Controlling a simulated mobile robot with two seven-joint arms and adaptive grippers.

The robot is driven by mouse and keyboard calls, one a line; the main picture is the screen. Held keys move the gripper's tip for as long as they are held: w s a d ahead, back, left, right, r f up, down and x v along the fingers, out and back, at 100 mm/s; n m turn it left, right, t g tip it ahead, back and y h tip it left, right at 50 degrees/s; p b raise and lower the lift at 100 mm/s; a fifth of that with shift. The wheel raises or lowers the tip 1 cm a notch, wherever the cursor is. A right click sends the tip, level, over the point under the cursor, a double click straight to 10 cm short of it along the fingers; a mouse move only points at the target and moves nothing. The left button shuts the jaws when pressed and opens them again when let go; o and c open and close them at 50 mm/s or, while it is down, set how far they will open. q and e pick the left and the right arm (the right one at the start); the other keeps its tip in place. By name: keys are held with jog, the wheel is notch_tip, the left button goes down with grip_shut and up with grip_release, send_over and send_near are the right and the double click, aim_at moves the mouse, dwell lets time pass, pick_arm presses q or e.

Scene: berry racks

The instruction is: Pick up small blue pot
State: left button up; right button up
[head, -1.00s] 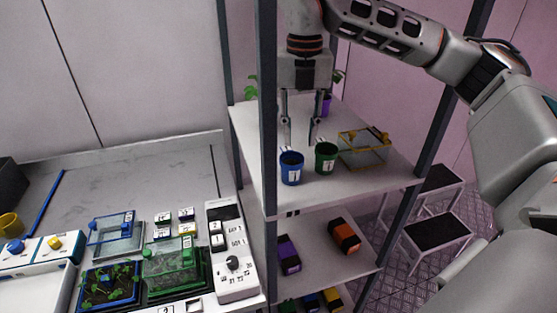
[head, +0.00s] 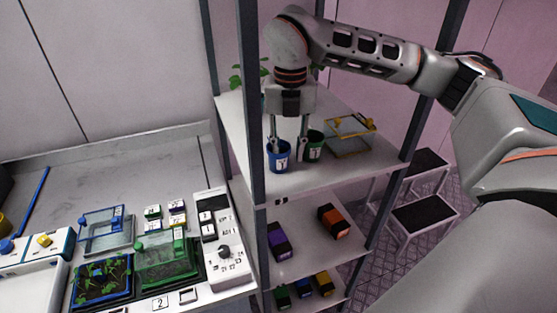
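The small blue pot (head: 279,156), with a white label, stands upright on the upper shelf (head: 330,175) near its front left corner. A green pot (head: 314,147) with a white label stands just to its right. My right gripper (head: 288,153) points straight down from above, its two fingers spread. One finger is at the blue pot's rim and the other is between the blue and green pots. I cannot tell whether a finger touches the blue pot. My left gripper is not in view.
A clear box with yellow edges (head: 350,137) stands right of the green pot. A dark rack post (head: 251,120) rises close to the left of the blue pot. Lower shelves hold coloured boxes. A workbench (head: 150,160) with trays is at left.

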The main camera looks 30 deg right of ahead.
grip_shut()
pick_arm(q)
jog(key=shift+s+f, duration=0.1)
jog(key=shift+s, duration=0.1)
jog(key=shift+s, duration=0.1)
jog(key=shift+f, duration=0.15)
pick_arm(e)
jog(key=shift+r, duration=0.1)
jog(key=shift+r, duration=0.6)
notch_tip(320, 180, up, 2)
jog(key=shift+r+b, duration=0.1)
jog(key=shift+b, duration=0.2)
pick_arm(q)
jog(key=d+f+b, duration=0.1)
jog(key=b, duration=0.1)
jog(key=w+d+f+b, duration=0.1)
jog(key=b, duration=0.1)
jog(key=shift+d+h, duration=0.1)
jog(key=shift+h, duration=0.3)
pick_arm(e)
jog(key=s+a, duration=0.4)
jog(key=s, duration=1.3)
jog(key=shift+s, duration=0.35)
